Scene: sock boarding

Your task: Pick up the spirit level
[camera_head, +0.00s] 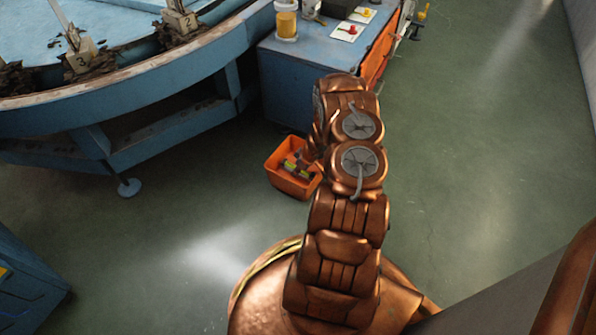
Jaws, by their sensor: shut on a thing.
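The spirit level (297,172) looks like a small yellow-green and dark bar at the orange bin (272,172), which stands on the floor in the middle of the view. My gripper (307,163) reaches down at the right side of the bin and is shut on the spirit level. The fingers are small and partly hidden by my copper arm. I cannot tell whether the level still touches the bin floor.
A blue workbench (285,72) with a yellow-filled jar (286,20) and small cards stands behind the bin. A large blue round-edged table (150,75) is at the upper left. A blue cabinet (30,285) is at the lower left. The green floor at right is clear.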

